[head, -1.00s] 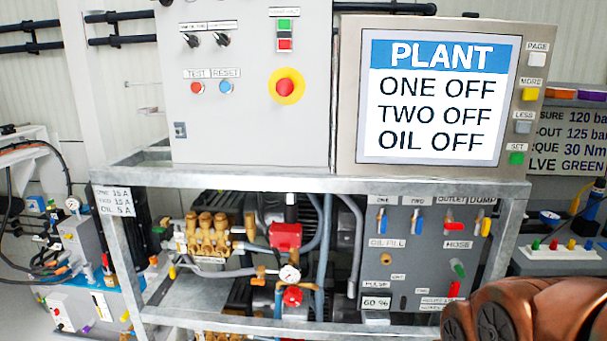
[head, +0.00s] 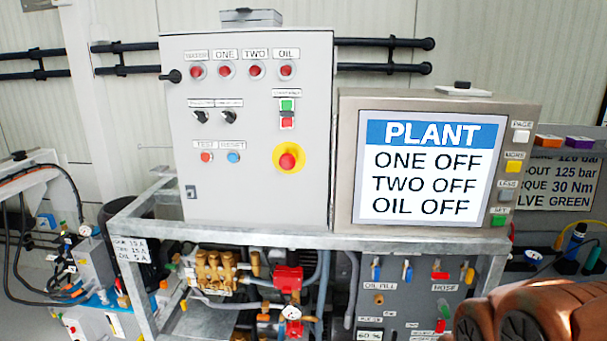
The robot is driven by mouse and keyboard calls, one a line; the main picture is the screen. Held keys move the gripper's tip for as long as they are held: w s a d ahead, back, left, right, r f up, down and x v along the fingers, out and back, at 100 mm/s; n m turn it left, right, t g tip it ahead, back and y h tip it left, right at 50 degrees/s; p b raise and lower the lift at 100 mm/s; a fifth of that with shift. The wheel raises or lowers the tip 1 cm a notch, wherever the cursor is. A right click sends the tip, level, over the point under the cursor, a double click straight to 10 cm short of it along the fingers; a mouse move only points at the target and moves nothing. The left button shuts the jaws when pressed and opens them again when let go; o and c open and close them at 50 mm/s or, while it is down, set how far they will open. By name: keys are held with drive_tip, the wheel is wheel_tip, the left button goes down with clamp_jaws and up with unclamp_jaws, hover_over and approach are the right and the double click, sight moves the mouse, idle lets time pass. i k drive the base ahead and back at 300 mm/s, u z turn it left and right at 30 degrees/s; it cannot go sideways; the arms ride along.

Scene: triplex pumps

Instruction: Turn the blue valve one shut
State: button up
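Two small blue valves sit side by side on the grey valve panel (head: 395,295) at the lower right, just under the frame's top rail. The left blue valve (head: 376,273) and the right blue valve (head: 407,272) both seem to have upright handles. Their name labels are hidden behind the rail now; the earlier frame shows small labels above them, too blurred to read surely.
A red handle (head: 440,276) and a yellow handle (head: 470,276) are right of the blue valves. The galvanized top rail (head: 300,238) runs above them. A screen (head: 432,172) reads ONE OFF, TWO OFF, OIL OFF. The control cabinet (head: 250,190) with an emergency button stands left.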

sight(377, 269)
drive_tip(key=z, duration=0.2)
drive_tip(key=k, duration=0.4)
drive_tip(key=u, duration=1)
drive_tip(key=i, duration=0.85)
drive_tip(key=z, duration=0.45)
